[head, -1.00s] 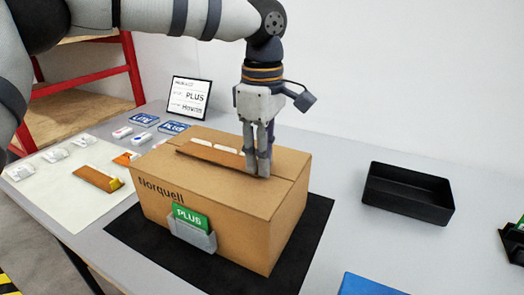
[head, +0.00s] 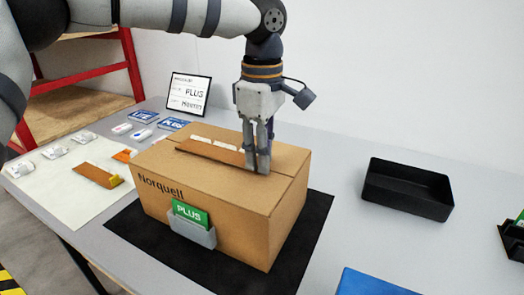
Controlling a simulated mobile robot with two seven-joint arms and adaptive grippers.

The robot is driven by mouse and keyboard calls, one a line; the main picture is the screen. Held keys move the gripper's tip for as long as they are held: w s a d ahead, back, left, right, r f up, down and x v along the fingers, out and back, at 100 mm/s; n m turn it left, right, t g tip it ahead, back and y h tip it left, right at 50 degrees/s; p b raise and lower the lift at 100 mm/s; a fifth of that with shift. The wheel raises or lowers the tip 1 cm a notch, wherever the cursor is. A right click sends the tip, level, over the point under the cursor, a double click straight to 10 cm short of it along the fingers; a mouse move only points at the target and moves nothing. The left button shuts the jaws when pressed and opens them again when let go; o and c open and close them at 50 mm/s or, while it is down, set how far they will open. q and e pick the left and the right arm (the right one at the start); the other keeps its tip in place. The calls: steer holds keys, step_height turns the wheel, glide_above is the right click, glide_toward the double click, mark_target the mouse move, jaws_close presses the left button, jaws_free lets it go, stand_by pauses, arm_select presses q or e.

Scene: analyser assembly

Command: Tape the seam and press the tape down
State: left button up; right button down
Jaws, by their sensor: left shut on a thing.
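A closed brown carton (head: 240,215) marked "Norquell" stands on a black mat (head: 318,215). A thin brown strip (head: 205,151) lies along its top, with small white pieces (head: 225,145) showing behind it. My left gripper (head: 258,170) points straight down over the top, its fingers close together at the strip's right end. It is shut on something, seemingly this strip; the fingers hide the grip. A faint seam line (head: 284,177) shows right of the fingers. No tape roll can be made out. My right gripper is out of view.
A grey holder (head: 192,231) with a green PLUS card (head: 188,212) is on the carton's front. A black tray (head: 408,190) stands at right, a blue item (head: 370,284) at the front. A small sign (head: 188,93) stands behind. A white sheet (head: 62,208) with small items lies at left.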

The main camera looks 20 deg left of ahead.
arm_select(q)
steer(key=shift+f, duration=0.1)
stand_by(0.3)
steer(key=o, duration=0.8)
steer(key=shift+r, duration=3.55)
